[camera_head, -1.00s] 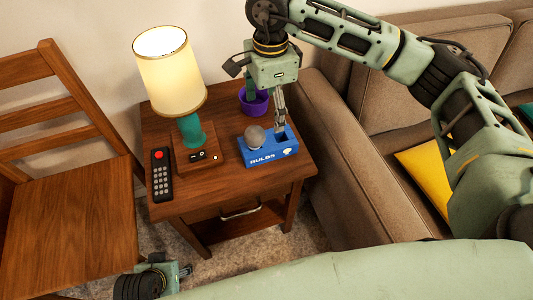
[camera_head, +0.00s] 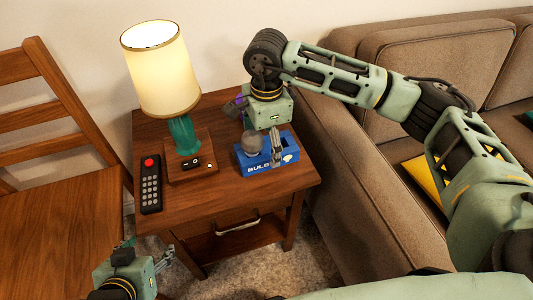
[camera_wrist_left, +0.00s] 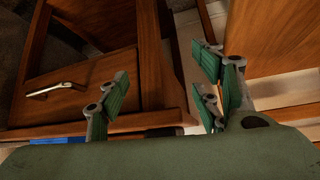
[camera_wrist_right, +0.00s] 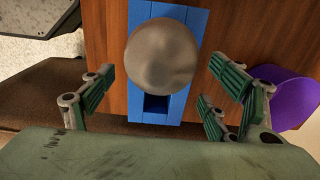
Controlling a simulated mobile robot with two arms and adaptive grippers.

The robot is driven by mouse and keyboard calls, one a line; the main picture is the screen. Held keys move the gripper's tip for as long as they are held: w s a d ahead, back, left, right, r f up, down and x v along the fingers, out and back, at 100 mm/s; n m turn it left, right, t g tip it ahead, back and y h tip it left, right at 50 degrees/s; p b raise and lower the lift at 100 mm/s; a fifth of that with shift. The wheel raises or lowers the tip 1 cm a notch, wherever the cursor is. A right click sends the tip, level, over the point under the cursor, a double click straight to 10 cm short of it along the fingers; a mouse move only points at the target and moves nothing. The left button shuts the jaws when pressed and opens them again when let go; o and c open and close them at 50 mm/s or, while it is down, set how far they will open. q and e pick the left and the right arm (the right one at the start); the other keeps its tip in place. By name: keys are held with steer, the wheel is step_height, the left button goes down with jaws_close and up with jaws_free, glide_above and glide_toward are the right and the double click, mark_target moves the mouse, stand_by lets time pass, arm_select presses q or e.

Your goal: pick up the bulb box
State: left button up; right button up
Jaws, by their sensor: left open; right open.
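The bulb box (camera_head: 280,161) is blue with white lettering and stands on the side table's right part, with a grey round bulb (camera_head: 252,143) at its top. My right gripper (camera_head: 276,148) is open, pointing down at the box's right part.
The side table (camera_head: 215,198) also holds a lit lamp (camera_head: 163,75), a black remote (camera_head: 151,187) and a purple cup (camera_wrist_right: 287,97), mostly hidden in the head view. A wooden chair (camera_head: 60,220) stands left, a brown sofa (camera_head: 350,200) right. The drawer handle (camera_head: 238,225) faces front.

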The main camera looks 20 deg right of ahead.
steer(key=shift+f, duration=1.15)
arm_select(q)
steer(key=shift+w+d+r+t, duration=0.2)
steer(key=shift+w+r+t, duration=0.2)
steer(key=shift+w, duration=0.2)
steer(key=shift+w+d+r+t, duration=0.2)
steer(key=shift+w+r+t, duration=0.15)
steer(key=shift+w, duration=0.2)
arm_select(e)
steer(key=shift+c, duration=0.3)
steer(key=c, duration=1.2)
steer(key=shift+r, duration=0.1)
steer(key=shift+c, duration=0.2)
